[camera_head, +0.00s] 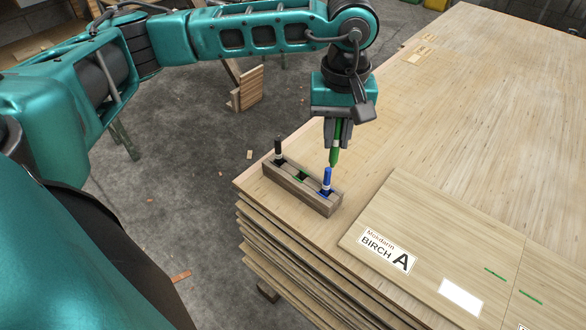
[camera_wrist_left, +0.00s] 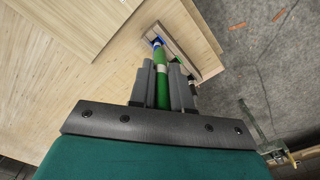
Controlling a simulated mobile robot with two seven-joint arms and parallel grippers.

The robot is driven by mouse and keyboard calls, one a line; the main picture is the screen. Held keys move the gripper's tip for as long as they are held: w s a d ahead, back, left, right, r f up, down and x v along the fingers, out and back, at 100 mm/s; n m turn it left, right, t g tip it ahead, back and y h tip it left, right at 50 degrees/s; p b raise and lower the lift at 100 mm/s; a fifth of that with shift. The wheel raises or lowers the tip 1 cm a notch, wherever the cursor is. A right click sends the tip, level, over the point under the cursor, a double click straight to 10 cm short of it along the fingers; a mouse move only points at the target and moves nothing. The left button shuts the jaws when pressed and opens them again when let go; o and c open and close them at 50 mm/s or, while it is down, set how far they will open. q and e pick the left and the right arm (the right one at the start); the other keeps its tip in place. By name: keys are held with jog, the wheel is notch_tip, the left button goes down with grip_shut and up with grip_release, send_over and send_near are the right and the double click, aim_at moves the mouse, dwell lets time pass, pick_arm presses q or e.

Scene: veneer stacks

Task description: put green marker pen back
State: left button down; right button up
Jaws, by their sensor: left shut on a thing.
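The green marker pen (camera_head: 334,156) hangs roughly upright below my left gripper (camera_head: 338,134), which is shut on it. In the left wrist view the green marker (camera_wrist_left: 162,80) sits between the two fingers of the left gripper (camera_wrist_left: 163,85). The wooden pen holder (camera_head: 310,197) stands at the corner of the veneer stack. A black marker (camera_head: 279,152) stands in its left slot and a blue marker (camera_head: 326,181) in its right slot. The middle slot (camera_head: 302,176), marked green, is empty. The green marker appears above and behind the holder. My right gripper is out of view.
A veneer sheet labelled "Makdarin BIRCH A" (camera_head: 430,225) lies right of the holder, with green marks and a white label (camera_head: 460,297). The stack top (camera_head: 440,110) behind is mostly clear. The stack edge drops to a grey floor (camera_head: 200,210) at left.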

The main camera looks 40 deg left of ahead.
pick_arm(q)
jog(key=w+a+r+n, duration=0.15)
jog(key=a+n, duration=0.35)
jog(key=n, duration=0.9)
jog(key=w+a+n, duration=0.3)
jog(key=a+n, duration=0.2)
jog(key=n, duration=0.9)
jog(key=shift+s+f+b, duration=0.1)
jog(key=shift+f+b, duration=1.8)
jog(key=shift+f, duration=7.85)
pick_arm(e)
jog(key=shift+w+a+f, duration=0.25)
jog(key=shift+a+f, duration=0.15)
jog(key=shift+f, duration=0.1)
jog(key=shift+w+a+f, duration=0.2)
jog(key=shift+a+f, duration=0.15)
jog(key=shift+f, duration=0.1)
pick_arm(q)
jog(key=shift+f, duration=0.1)
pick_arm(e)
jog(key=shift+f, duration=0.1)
pick_arm(q)
jog(key=c, duration=1.5)
grip_release()
jog(key=shift+f, duration=0.1)
jog(key=shift+c, duration=0.2)
jog(key=o, duration=0.5)
jog(key=shift+c, duration=0.2)
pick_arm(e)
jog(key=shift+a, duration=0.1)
